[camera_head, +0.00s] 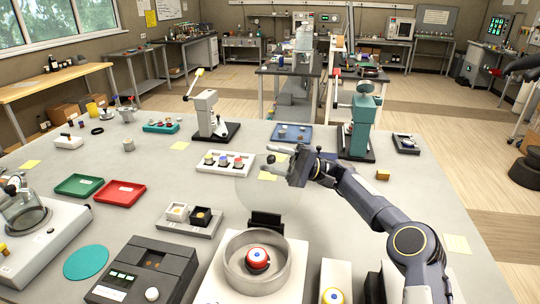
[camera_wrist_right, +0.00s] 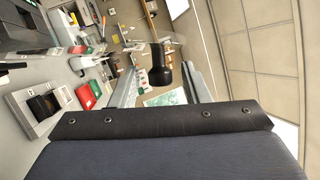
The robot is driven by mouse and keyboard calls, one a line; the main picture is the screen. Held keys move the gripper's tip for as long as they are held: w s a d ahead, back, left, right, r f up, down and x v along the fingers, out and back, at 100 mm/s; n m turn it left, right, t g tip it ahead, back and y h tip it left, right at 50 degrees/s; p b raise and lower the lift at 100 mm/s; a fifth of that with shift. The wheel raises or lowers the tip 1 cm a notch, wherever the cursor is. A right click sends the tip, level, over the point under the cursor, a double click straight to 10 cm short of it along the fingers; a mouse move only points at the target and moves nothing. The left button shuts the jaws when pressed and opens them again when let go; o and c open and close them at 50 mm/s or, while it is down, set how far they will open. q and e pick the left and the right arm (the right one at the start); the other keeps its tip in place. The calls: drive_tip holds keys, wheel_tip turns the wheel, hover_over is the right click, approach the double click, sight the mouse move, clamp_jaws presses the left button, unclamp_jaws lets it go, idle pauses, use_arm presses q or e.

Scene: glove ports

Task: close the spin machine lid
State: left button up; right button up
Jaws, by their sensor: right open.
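The spin machine (camera_head: 212,284) stands at the front centre of the table in the head view. Its round grey bowl (camera_head: 231,264) is uncovered, with a red and white round part (camera_head: 258,259) inside. The clear lid (camera_head: 262,197) stands raised behind the bowl above a black hinge block (camera_head: 265,222); its outline is faint. My right gripper (camera_head: 290,160) is open at the lid's upper right edge. I cannot tell whether it touches the lid. The right wrist view does not clearly show the lid. My left gripper is not in view.
A grey control box (camera_head: 150,270) stands left of the machine, and a tray with two small cups (camera_head: 188,219) lies behind that box. A white rack (camera_head: 226,162) and a green press (camera_head: 360,120) stand farther back. The table right of my right arm is mostly clear.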

drive_tip(key=shift+s+a+r, duration=0.1)
drive_tip(key=shift+a+r, duration=0.1)
drive_tip(key=shift+a, duration=0.25)
drive_tip(key=shift+c, duration=0.4)
clamp_jaws()
